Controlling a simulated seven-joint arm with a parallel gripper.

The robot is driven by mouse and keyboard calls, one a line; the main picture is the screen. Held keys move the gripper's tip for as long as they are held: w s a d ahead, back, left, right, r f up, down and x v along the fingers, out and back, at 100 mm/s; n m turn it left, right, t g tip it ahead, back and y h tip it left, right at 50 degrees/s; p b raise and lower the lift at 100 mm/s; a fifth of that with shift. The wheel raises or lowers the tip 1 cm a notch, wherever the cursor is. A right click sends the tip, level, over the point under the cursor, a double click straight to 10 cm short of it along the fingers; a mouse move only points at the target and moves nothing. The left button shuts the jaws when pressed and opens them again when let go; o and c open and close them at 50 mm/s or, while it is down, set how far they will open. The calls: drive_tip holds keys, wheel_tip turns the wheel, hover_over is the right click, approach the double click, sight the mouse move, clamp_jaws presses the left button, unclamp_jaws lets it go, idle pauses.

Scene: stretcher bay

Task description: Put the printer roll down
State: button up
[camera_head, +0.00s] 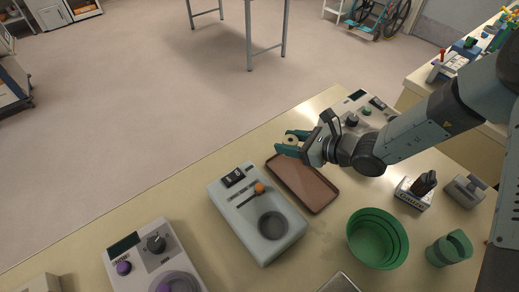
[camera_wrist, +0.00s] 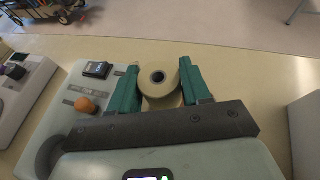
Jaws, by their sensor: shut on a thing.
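The printer roll (camera_head: 291,139) is a cream roll with a dark hole in its middle. It also shows in the wrist view (camera_wrist: 160,92), between two teal fingers. My gripper (camera_head: 289,143) is shut on the roll, one finger on each side, as the wrist view (camera_wrist: 159,84) shows. In the head view the gripper and roll appear above the far left end of a brown tray (camera_head: 305,185). I cannot tell how high the roll is above the table or tray. The tray looks empty; the arm hides part of its far edge.
A grey device (camera_head: 231,211) with an orange knob stands left of the tray, another device (camera_head: 365,113) behind the arm. A green bowl (camera_head: 362,262), a green cup (camera_head: 437,256) and a labelled box (camera_head: 408,197) stand at right. Bare table (camera_head: 190,190) lies along the far edge.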

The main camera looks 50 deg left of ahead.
drive_tip(key=s+a+m+t, duration=0.1)
drive_tip(key=s+a, duration=0.2)
drive_tip(key=a, duration=1.1)
wheel_tip(320, 180, down, 5)
drive_tip(key=shift+w+a+f, duration=0.1)
drive_tip(key=shift+w+f, duration=0.05)
drive_tip(key=shift+f, duration=0.05)
drive_tip(key=shift+y, duration=0.3)
drive_tip(key=shift+f, duration=2.15)
drive_tip(key=shift+f, duration=0.15)
drive_tip(key=o, duration=1.1)
drive_tip(key=shift+c, duration=0.2)
